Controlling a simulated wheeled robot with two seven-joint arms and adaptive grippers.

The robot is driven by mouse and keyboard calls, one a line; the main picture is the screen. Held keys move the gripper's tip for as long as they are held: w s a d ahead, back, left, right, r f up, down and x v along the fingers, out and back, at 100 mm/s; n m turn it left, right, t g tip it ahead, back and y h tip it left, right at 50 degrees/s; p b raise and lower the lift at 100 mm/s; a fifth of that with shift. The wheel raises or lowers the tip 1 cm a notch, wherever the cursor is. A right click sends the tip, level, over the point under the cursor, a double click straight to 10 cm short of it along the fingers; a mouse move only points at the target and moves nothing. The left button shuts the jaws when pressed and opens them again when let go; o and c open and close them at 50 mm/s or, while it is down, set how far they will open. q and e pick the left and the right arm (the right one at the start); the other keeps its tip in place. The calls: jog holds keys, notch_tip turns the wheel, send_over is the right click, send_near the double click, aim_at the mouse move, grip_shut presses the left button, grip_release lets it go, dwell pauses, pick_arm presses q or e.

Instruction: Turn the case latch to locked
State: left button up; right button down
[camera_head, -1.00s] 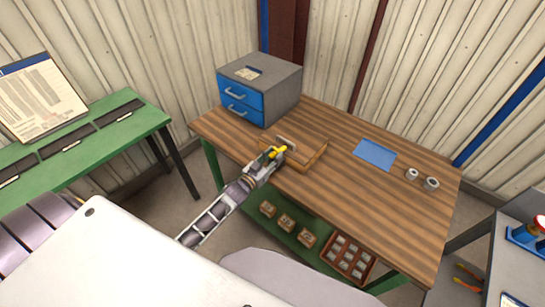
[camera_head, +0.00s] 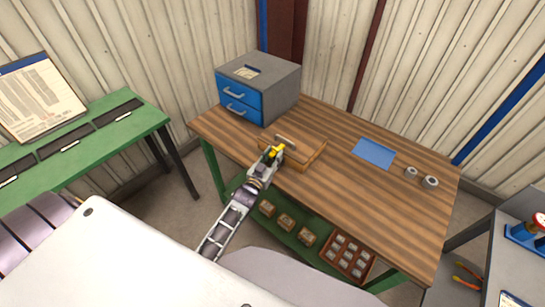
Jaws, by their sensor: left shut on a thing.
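The case (camera_head: 307,157) is a flat wooden box with a grey handle-like strip on top, lying on the wooden workbench (camera_head: 380,205) near its front left edge. The latch (camera_head: 278,149) shows as a small yellow piece at the front of the case. My left gripper (camera_head: 273,155) reaches in from below and is shut on the yellow latch. Its fingers cover part of the latch, so the latch's exact angle is hard to tell. My right gripper is not in view.
A grey cabinet with blue drawers (camera_head: 259,88) stands behind the case. A blue mat (camera_head: 374,153) and two metal rings (camera_head: 430,182) lie to the right. Below are small boxes and a red-brown tray (camera_head: 347,257). A green table (camera_head: 95,140) stands at left.

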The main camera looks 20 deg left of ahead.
pick_arm(q)
jog(key=shift+w+d+r+n+y, duration=0.1)
jog(key=shift+r+n+y, duration=0.2)
jog(key=shift+y, duration=0.2)
jog(key=o, duration=0.8)
jog(key=shift+f, duration=0.1)
jog(key=shift+c, duration=0.2)
jog(key=shift+f, duration=0.15)
jog(key=s, duration=1.2)
jog(key=shift+d, duration=0.25)
